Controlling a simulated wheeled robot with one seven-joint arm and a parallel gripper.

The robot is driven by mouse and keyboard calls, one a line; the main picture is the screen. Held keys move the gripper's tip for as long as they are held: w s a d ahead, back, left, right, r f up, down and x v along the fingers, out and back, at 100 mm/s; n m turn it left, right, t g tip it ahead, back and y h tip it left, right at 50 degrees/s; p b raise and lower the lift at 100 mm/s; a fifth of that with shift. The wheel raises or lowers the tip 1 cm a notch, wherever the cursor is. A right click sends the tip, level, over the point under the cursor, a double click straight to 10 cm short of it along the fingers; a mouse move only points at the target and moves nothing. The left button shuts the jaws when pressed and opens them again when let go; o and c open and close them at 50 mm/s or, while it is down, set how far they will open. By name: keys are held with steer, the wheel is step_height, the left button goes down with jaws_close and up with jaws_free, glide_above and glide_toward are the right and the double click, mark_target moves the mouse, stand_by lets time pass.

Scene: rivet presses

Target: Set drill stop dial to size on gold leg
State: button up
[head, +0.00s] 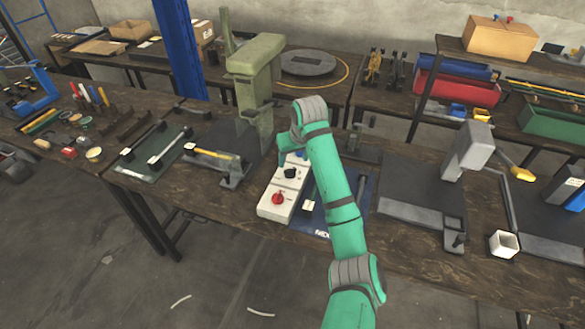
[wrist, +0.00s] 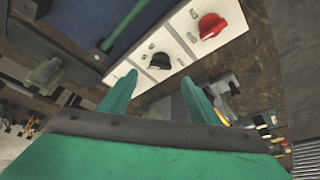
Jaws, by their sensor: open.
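A white control box (head: 270,208) stands on the bench, with a red knob (head: 278,198) at its near end and a black knob (head: 291,172) further back. Both the red knob (wrist: 212,25) and the black knob (wrist: 159,60) show in the wrist view. My gripper (wrist: 158,79) is open and empty, its two green fingers pointing toward the black knob with the knob between their lines; I see no contact. In the head view my arm covers part of the box's far end. A yellow rod (head: 212,154) lies on a fixture left of the box; I cannot read any size on it.
A tall green-grey press (head: 252,75) stands behind the box. A dark green mat (head: 150,150) with light-tagged rods lies to the left. A blue mat (head: 318,212) lies beside the box.

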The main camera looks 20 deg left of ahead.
mark_target(290, 169)
steer(key=x, duration=0.8)
steer(key=shift+w+a+f, duration=0.1)
steer(key=shift+c, duration=0.7)
steer(key=c, duration=0.9)
